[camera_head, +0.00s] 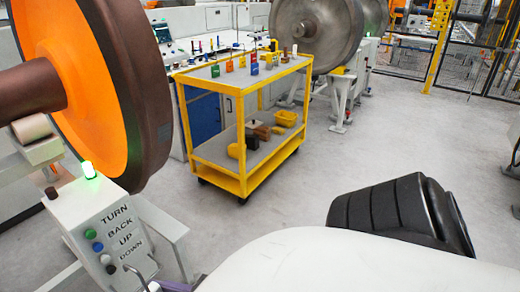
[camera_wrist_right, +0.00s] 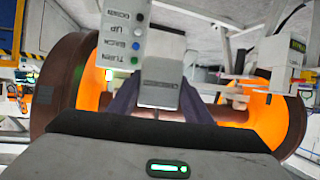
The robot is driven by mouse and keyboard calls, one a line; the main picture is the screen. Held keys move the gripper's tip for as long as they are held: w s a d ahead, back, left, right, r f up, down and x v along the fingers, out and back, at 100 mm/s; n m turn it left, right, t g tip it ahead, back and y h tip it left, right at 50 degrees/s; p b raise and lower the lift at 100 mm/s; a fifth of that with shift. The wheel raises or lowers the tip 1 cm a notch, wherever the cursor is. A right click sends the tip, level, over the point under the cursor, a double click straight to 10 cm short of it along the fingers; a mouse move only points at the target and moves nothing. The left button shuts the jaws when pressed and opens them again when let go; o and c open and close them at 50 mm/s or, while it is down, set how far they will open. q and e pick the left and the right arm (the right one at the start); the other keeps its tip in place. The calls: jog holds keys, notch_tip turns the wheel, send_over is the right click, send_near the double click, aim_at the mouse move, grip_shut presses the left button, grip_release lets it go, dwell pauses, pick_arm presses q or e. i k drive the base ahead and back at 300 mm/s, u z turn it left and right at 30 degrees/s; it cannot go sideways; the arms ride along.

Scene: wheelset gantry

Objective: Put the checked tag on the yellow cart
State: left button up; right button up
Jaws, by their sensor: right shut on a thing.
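The yellow cart (camera_head: 243,92) stands in the middle of the head view, with several small coloured tags or locks on its grey top. My right gripper (camera_wrist_right: 158,105) shows in the right wrist view with its dark fingers shut on a pale grey flat piece (camera_wrist_right: 160,75). No checked pattern can be made out on that piece, so I cannot tell whether it is the checked tag. The gripper is close to the white control box (camera_head: 100,232), which also shows upside down in the wrist view (camera_wrist_right: 122,38). My left gripper is out of view.
A large orange-faced wheel (camera_head: 135,85) stands at the left, above the control box with its lit green lamp (camera_head: 88,169). Yellow and brown items (camera_head: 263,130) lie on the cart's lower shelf. Open grey floor (camera_head: 310,185) lies in front and right of the cart.

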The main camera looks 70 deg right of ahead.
aim_at(239, 81)
jog(key=z, duration=0.5)
jog(key=k, duration=0.6)
jog(key=z, duration=1.5)
jog(key=i, duration=1.1)
jog(key=z, duration=1)
jog(key=i, duration=1.95)
jog(key=u, duration=0.55)
